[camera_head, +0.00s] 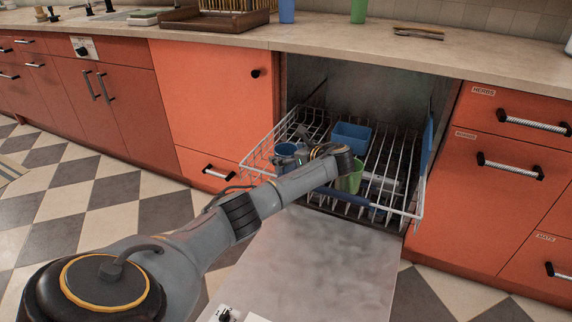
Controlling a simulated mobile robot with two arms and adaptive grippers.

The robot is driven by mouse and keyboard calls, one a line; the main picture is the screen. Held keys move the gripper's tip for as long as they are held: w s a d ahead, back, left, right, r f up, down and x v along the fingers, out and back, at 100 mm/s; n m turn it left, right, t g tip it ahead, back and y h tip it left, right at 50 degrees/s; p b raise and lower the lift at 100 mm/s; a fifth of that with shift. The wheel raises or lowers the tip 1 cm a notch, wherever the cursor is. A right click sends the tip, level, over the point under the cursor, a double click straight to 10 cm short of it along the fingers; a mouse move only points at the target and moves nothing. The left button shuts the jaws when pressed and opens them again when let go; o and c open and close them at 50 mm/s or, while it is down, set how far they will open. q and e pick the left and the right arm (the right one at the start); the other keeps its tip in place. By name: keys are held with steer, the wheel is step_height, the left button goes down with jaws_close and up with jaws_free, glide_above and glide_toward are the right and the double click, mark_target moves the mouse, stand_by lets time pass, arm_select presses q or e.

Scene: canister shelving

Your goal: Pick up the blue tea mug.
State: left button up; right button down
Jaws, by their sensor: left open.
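A blue mug (284,159) stands in the left part of the pulled-out dish rack (262,160); its right side is partly hidden by my left gripper. My left gripper (312,154) is open, over the rack just to the right of the mug, with its fingers toward it. Whether the fingers touch the mug is too small to tell. Another blue cup (287,11) stands on the counter at the back. My right gripper is not in view.
A green cup (352,180) sits in the rack beside my left wrist. A blue square container (350,137) stands behind it. The dishwasher door (310,270) lies open in front. Another green cup (359,11) and a wooden rack (215,20) are on the counter (330,38).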

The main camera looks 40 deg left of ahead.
arm_select(q)
steer(key=shift+a, duration=0.1)
steer(key=shift+c, duration=0.4)
steer(key=c, duration=1.4)
